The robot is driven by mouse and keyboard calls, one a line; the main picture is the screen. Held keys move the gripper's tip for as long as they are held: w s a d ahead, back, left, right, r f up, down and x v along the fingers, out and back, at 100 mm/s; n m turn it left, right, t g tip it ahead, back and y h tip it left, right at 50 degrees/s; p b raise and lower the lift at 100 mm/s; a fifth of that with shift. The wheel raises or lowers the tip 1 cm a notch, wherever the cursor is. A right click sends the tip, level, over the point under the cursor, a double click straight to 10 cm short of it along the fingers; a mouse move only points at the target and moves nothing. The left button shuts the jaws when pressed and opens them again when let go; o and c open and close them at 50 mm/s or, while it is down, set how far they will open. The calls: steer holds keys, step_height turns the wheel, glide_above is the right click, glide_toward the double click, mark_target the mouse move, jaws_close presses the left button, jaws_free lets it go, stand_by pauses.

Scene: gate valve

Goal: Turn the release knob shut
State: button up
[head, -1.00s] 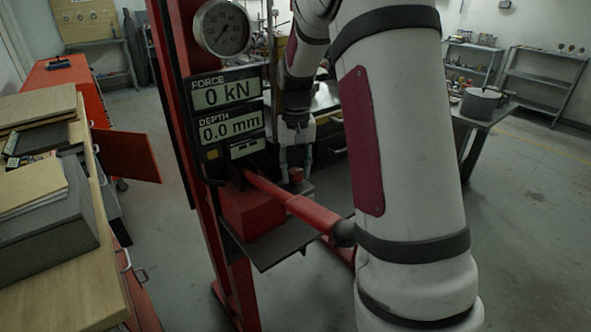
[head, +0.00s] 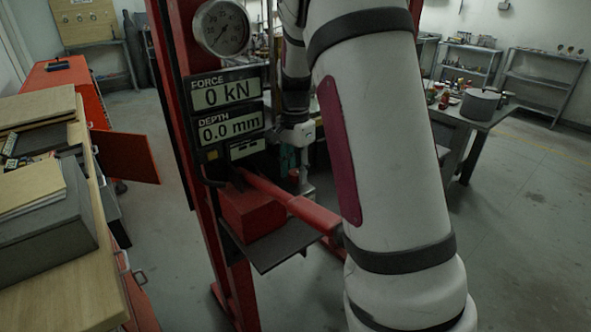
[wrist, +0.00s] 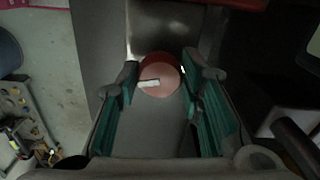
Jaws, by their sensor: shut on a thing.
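The release knob (wrist: 158,76) is a round red knob with a white mark on its face. In the wrist view it sits at the upper middle, between the teal pads of my gripper (wrist: 160,88). The gripper is shut on the knob, with one finger on each side. The white mark lies nearly level, pointing left of centre. In the head view my gripper (head: 304,184) is low behind the red lever, beside the press. I cannot make out the knob there; the gripper and lever hide it.
The red press frame (head: 222,285) carries a gauge (head: 221,28) and a panel (head: 228,112) reading 0 kN and 0.0 mm. A red lever (head: 292,203) sticks out towards my arm. A wooden bench (head: 95,240) stands left. Open floor lies right.

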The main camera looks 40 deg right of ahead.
mark_target(295, 172)
steer(key=shift+m, duration=1.3)
steer(key=shift+w+m, duration=0.1)
steer(key=shift+m, duration=0.2)
steer(key=o, duration=1.2)
steer(key=shift+c, duration=0.2)
steer(key=shift+r, duration=4.05)
